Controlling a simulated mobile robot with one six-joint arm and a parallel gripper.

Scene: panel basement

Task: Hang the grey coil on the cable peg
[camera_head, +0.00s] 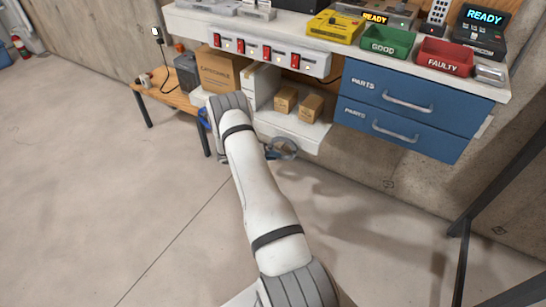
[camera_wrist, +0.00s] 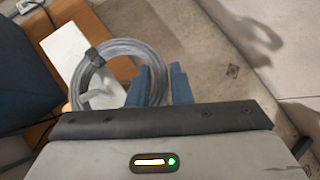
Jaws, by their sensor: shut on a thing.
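The grey coil (camera_wrist: 122,47) is a ring of cable with a dark strap at its upper left. My gripper (camera_wrist: 163,87) has blue fingers and is shut on the coil's right side in the wrist view. In the head view the coil (camera_head: 290,142) shows beyond my arm, below the shelf, with my gripper (camera_head: 272,154) partly hidden. A pale, rounded peg-like piece (camera_wrist: 100,98) shows through the ring's opening in the wrist view, probably the cable peg. I cannot tell whether the coil is around it or only in front of it. I cannot make out the peg in the head view.
A white panel (camera_wrist: 64,52) lies behind the coil. Small cardboard boxes (camera_head: 310,107) stand on the low white shelf (camera_head: 295,128). Blue parts drawers (camera_head: 405,115) hang to the right. A wooden bench (camera_head: 172,97) stands at left. The floor in front is clear.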

